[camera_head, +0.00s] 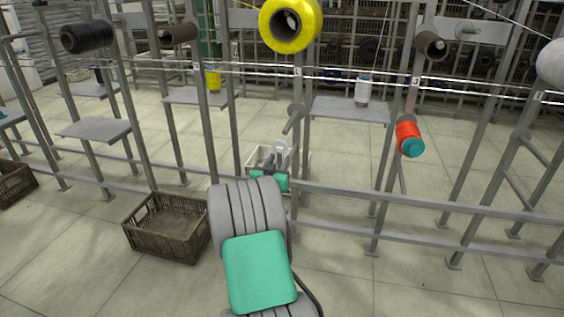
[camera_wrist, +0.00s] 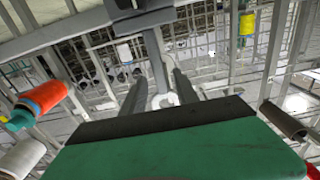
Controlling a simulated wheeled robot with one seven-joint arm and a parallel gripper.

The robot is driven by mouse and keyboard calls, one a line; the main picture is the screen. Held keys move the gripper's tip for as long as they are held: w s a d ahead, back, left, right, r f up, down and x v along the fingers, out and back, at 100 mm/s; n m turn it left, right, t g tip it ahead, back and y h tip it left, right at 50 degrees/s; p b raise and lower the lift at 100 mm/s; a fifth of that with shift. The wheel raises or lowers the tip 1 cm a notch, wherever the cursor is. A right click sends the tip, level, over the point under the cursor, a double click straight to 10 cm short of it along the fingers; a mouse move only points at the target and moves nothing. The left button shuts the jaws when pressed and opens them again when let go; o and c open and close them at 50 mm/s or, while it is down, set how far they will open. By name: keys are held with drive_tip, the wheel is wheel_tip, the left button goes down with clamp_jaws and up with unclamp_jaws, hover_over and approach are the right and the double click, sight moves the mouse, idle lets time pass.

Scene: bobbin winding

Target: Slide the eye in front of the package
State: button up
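My gripper (camera_head: 276,163) is low in front of the rack, seen from behind in the head view. In the wrist view its two dark fingers (camera_wrist: 159,80) stand apart, with a grey post (camera_wrist: 154,55) showing between and beyond them. A pale ring (camera_head: 281,149), which looks like the eye, shows just above the fingertips in the head view. A small white shape (camera_wrist: 165,100) lies between the fingers in the wrist view; contact cannot be told. A large yellow package (camera_head: 290,24) sits high on the rack above the gripper. Which package is meant is not clear.
Dark packages (camera_head: 87,37), a brown tube (camera_head: 180,33) and an orange package (camera_head: 408,138) stick out from the rack. A white bobbin (camera_head: 362,90) stands on a shelf (camera_head: 345,110). A crate (camera_head: 166,227) sits at lower left. Rails (camera_head: 400,203) cross in front.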

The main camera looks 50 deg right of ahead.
drive_tip(key=x, duration=0.5)
drive_tip(key=shift+w+d+b, duration=0.1)
drive_tip(key=shift+b, duration=0.25)
drive_tip(key=shift+c, duration=0.2)
clamp_jaws()
idle(0.8)
